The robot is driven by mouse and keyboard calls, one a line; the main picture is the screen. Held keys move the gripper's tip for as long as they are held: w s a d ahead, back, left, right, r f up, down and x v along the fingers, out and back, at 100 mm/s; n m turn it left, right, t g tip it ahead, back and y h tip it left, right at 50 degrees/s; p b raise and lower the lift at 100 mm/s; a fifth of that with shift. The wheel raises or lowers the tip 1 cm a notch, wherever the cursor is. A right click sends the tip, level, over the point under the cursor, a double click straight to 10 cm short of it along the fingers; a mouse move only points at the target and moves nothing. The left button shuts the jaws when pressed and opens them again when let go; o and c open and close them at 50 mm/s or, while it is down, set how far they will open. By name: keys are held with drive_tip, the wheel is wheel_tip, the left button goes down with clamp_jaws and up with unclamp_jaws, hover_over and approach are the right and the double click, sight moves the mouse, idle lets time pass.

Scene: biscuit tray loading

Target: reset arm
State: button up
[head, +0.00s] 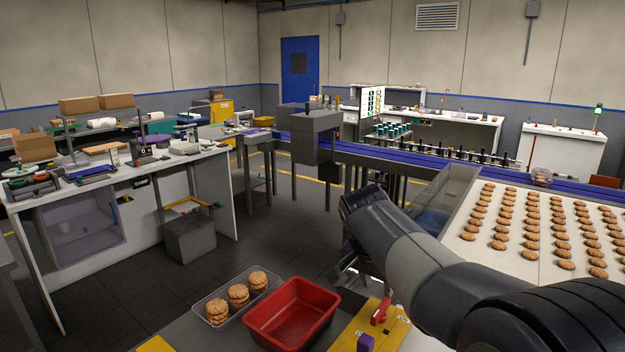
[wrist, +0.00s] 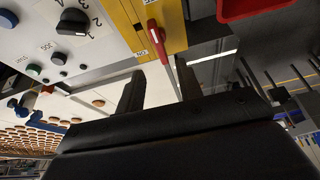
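My arm (head: 430,255) reaches in from the lower right of the head view, and its far end bends down beside the biscuit table. My gripper (wrist: 159,82) shows in the wrist view with its two dark fingers apart and nothing between them. In the head view the gripper is mostly hidden behind my arm. The red switch handle (wrist: 157,40) on a yellow panel (wrist: 130,12) lies just beyond the fingertips in the wrist view. The handle also shows in the head view (head: 381,310). I see no contact between fingers and handle.
A red bin (head: 262,325) and a clear tray (head: 212,300) with 3 biscuit stacks (head: 238,294) stand at the front. Rows of biscuits lie on a pale surface (head: 480,255) at right. A blue-edged conveyor (head: 400,164) runs behind. Dark floor (head: 290,235) is open left of my arm.

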sight(382, 305)
drive_tip(key=x, duration=0.8)
drive_tip(key=shift+w+d+f+p, duration=0.1)
drive_tip(key=shift+f+p, duration=0.25)
drive_tip(key=shift+p, duration=0.05)
drive_tip(key=shift+r+n+t+y+p, duration=0.2)
drive_tip(key=shift+n+t+y+p, duration=0.15)
drive_tip(key=shift+n, duration=0.75)
drive_tip(key=shift+d+n+y+p, duration=0.1)
drive_tip(key=shift+n+y+p, duration=0.6)
drive_tip(key=shift+n, duration=1.2)
drive_tip(key=shift+f+n+y, duration=0.1)
drive_tip(key=shift+n+y, duration=0.45)
drive_tip(key=shift+n, duration=0.55)
